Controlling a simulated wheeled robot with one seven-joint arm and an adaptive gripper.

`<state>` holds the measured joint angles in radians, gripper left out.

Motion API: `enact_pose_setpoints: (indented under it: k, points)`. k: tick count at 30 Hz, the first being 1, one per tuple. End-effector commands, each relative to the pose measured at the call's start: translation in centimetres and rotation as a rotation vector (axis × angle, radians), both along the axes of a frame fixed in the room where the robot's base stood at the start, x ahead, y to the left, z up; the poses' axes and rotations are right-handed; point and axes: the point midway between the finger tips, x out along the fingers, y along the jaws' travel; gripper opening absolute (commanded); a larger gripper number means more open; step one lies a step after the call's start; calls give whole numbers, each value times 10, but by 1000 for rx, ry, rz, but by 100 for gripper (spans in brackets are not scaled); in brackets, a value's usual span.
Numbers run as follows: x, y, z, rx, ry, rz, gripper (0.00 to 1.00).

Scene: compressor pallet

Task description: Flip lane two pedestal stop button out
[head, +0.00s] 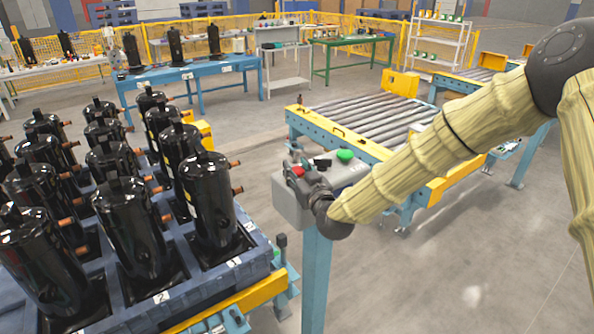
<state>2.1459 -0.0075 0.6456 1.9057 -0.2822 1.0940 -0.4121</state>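A grey control box (289,207) sits on top of a blue pedestal post (316,285) in the middle of the head view. A green button (345,155) stands on the right of its top face. A red button (298,171) shows at the left, partly covered by my gripper. My gripper (309,174) is over the box's near left part, close to the red button. My wrist hides much of the gripper and part of the box. I cannot tell whether the fingers touch the red button, or whether they are open or shut.
A pallet (225,262) of black compressors, with rows marked 1 and 2, stands at left, close to the pedestal. A roller conveyor (365,118) lies behind the box. Blue (190,76) and green (352,42) tables stand farther back. The floor at lower right is clear.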

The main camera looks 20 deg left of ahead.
Motion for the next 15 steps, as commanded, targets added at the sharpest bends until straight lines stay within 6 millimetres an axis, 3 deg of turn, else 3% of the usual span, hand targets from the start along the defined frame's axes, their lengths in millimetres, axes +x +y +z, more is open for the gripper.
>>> enact_pose_setpoints:
  k: [1, 4, 15]
  points:
    - [0, 0, 0, 0, 0, -1, 16]
    - [0, -1, 0, 0, 0, -1, 0]
    - [1, -1, 7, 1, -3, -2, 0]
